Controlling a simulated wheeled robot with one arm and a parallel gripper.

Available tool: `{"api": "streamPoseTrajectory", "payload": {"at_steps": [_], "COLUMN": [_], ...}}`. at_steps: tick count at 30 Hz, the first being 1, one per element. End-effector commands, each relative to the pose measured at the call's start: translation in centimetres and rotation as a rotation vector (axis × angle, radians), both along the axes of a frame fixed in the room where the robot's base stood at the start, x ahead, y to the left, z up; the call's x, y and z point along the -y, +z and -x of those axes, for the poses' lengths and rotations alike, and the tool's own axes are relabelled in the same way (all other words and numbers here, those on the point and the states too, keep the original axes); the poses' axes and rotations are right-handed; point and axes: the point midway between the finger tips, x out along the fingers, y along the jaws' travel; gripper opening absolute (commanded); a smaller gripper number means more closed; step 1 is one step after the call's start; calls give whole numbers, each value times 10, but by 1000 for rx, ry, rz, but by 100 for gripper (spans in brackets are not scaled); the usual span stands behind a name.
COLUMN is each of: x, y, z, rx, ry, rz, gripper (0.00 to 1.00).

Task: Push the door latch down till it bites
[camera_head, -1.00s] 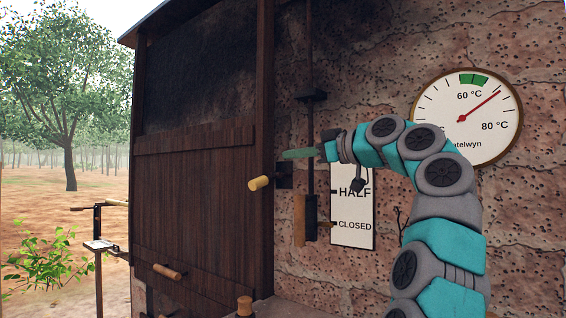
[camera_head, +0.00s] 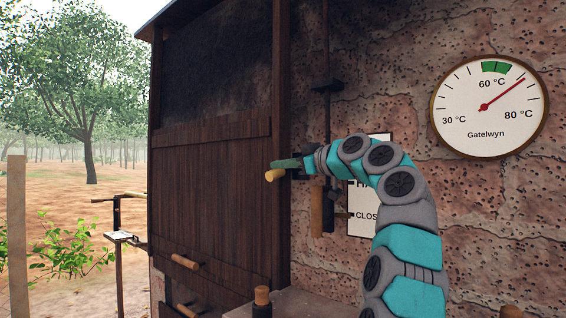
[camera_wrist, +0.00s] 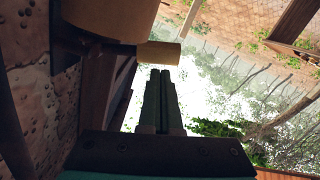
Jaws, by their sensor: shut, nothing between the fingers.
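The door latch shows as a short pale wooden handle (camera_head: 275,174) on a dark bracket at the right edge of the dark plank door (camera_head: 205,205). My gripper (camera_head: 274,164), with slim green fingers, is shut and empty just above this handle. Its tips overlap the handle's top in the head view, and I cannot tell if they touch. In the wrist view the shut fingers (camera_wrist: 160,73) point at a pale wooden peg (camera_wrist: 158,54) close beyond their tips. The latch's catch is hidden.
A round gauge (camera_head: 490,107) hangs on the stone wall at right. A sliding rod with a wooden grip (camera_head: 317,211) and a partly covered sign (camera_head: 362,222) are behind my arm. A wooden knob (camera_head: 262,296) stands low in front. Open ground lies left.

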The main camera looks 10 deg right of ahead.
Motion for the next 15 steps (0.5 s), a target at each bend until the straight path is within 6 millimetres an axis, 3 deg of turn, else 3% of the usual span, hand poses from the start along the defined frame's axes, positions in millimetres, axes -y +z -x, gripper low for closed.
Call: {"api": "streamPoseTrajectory", "payload": {"at_steps": [15], "x": [1], "y": [-8], "z": [-1], "rx": [48], "ry": [-2], "rz": [62], "gripper": [0]}}
